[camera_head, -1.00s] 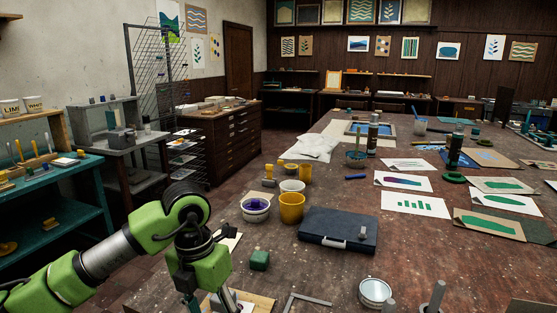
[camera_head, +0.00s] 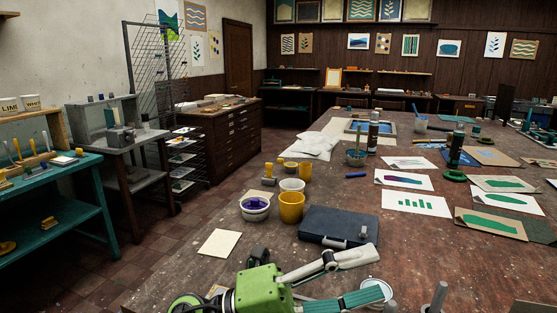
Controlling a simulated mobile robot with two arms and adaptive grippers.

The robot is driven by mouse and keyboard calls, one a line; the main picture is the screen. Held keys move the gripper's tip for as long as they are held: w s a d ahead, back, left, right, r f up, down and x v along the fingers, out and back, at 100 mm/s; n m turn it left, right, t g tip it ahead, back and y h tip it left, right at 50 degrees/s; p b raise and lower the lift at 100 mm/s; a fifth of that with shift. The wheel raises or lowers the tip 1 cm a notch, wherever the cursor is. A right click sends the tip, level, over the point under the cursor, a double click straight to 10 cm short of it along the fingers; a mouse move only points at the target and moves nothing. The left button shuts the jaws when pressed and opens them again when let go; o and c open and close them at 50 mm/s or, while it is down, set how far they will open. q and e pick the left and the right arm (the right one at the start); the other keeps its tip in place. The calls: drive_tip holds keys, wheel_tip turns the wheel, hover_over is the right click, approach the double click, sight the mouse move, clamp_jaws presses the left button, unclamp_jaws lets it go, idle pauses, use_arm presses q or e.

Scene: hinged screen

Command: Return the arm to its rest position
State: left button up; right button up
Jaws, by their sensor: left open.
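My left gripper (camera_head: 378,271) is low at the front of the worktable (camera_head: 150,290), its green wrist at the bottom middle. Its fingers point right and are spread apart, with nothing held between them. The upper, pale finger reaches just in front of the dark blue case (camera_head: 340,228). The lower, teal finger crosses over a round metal tin (camera_head: 372,283), partly hiding it. The hinged screen cannot be made out; the gripper covers part of the table front. My right gripper is not in view.
White and yellow pots (camera_head: 291,207) stand left of the case. A cream sheet (camera_head: 219,243) lies near the table's left edge. Upright grey posts (camera_head: 435,298) stand at front right. Prints (camera_head: 416,203) cover the right side. The front left table corner is clear.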

use_arm(q)
drive_tip(key=w+a+n+t+y, duration=0.45)
drive_tip(key=a+n+t, duration=0.25)
drive_tip(key=n+t, duration=0.25)
drive_tip(key=w+a+n+t+y, duration=0.3)
drive_tip(key=w+a+n+t, duration=0.3)
drive_tip(key=n+t, duration=0.4)
drive_tip(key=s+a+f+n+g+y, duration=0.1)
drive_tip(key=a+f+n+g+y, duration=0.1)
drive_tip(key=a+f+n+y, duration=0.45)
drive_tip(key=a+f+n+g+y, duration=0.2)
drive_tip(key=a+f+n+y, duration=0.15)
drive_tip(key=f, duration=0.65)
drive_tip(key=s+a+f+n+g+y, duration=0.1)
drive_tip(key=a+f+n+g+y, duration=0.1)
drive_tip(key=a+f+n+y, duration=0.35)
drive_tip(key=s+a+f+g+h, duration=0.3)
drive_tip(key=s+f+g, duration=0.8)
drive_tip(key=s+f, duration=1.1)
drive_tip(key=s+f+y, duration=0.1)
drive_tip(key=s+f, duration=0.2)
drive_tip(key=f, duration=1.9)
drive_tip(key=s+a+f+g, duration=0.1)
drive_tip(key=s+f, duration=0.8)
drive_tip(key=s+a+f+g, duration=0.1)
drive_tip(key=s+a+f, duration=0.1)
drive_tip(key=s+f, duration=0.6)
drive_tip(key=shift+s+a+f+m, duration=0.25)
drive_tip(key=shift+s+f+m, duration=0.05)
drive_tip(key=shift+s+f, duration=0.05)
